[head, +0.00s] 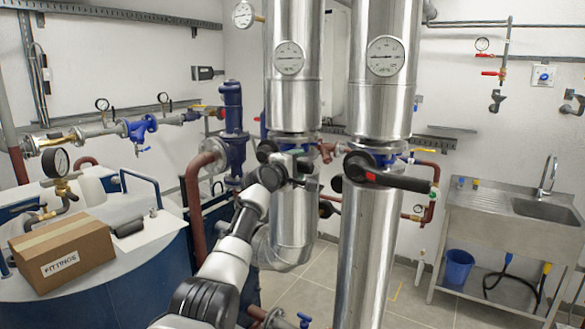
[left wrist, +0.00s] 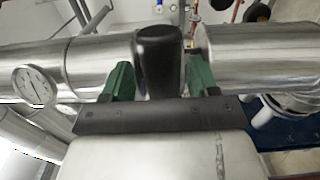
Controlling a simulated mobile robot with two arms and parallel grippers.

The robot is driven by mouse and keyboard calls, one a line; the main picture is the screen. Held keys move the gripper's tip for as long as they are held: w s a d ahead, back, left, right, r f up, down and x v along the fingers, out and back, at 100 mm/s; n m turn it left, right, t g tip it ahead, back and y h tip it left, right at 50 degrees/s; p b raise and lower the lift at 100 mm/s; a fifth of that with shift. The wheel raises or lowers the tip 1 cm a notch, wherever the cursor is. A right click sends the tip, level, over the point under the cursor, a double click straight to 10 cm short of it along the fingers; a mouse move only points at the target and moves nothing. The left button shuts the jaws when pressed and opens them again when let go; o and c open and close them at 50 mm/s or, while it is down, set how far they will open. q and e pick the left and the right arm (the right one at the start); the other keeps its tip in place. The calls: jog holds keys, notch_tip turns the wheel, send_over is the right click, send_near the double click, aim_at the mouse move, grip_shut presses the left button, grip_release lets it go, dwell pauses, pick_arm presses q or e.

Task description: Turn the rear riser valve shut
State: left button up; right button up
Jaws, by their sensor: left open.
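The rear riser (head: 290,95) is the left of two shiny metal pipes in the head view. Its valve sits below the upper pipe section and is largely hidden behind my left gripper (head: 298,165). In the left wrist view a black handle (left wrist: 158,58) stands between the two green fingers of my left gripper (left wrist: 157,82). The fingers are open, one on each side of it. I cannot tell whether either finger touches it. My right gripper is not in view.
The front riser (head: 380,110) stands close on the right, with a black lever (head: 400,181) with a red mark sticking out to the right. A blue tank (head: 110,285) carries a cardboard box (head: 62,255) at left. A sink (head: 540,207) stands at the right wall.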

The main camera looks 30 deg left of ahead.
pick_arm(q)
jog(key=s+b, duration=0.4)
jog(key=s, duration=0.6)
jog(key=shift+s+a, duration=0.4)
jog(key=shift+f, duration=0.1)
